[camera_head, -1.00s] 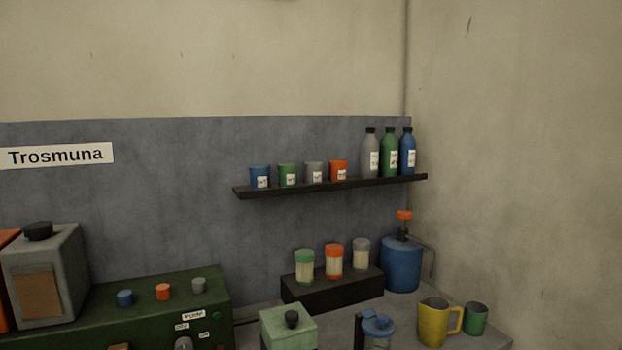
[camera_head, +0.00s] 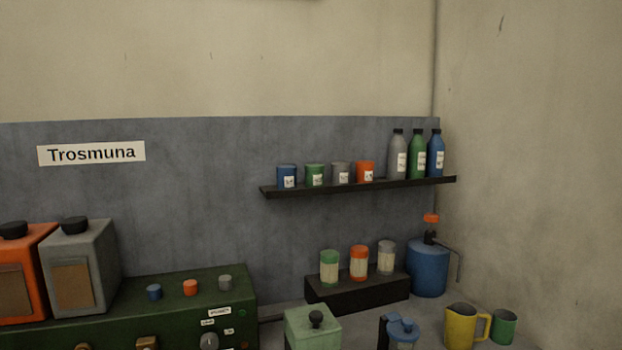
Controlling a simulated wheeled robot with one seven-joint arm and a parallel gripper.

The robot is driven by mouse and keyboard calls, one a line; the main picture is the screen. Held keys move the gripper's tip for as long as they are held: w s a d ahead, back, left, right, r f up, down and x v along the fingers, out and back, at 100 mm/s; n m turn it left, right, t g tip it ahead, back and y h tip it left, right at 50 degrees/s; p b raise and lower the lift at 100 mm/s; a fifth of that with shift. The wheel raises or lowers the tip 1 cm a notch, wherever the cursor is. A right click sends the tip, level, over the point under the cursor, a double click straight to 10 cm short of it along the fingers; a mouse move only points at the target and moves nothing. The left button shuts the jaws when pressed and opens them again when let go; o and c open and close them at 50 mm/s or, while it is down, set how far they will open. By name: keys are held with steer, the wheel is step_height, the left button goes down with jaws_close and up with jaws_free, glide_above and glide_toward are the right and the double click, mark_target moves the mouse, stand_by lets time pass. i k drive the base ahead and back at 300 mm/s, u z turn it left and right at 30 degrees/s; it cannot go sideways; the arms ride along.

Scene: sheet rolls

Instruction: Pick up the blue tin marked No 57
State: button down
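A blue tin (camera_head: 287,175) with a small white label stands at the left end of the dark wall shelf (camera_head: 360,188). The marking on its label is too small to read. To its right on the shelf stand a green tin (camera_head: 315,175), a grey tin (camera_head: 340,173) and an orange tin (camera_head: 365,171), each with a white label. My gripper is not in view.
Grey, green and blue bottles (camera_head: 436,154) stand at the shelf's right end. Below are a black riser (camera_head: 358,294) with three jars, a blue canister (camera_head: 428,268), a yellow jug (camera_head: 460,325), a green cup (camera_head: 503,327), and a green machine (camera_head: 180,315) with orange and grey containers.

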mark_target(286, 173)
steer(key=k, duration=0.6)
steer(key=u, duration=0.45)
steer(key=i, duration=1.35)
steer(key=z, duration=0.35)
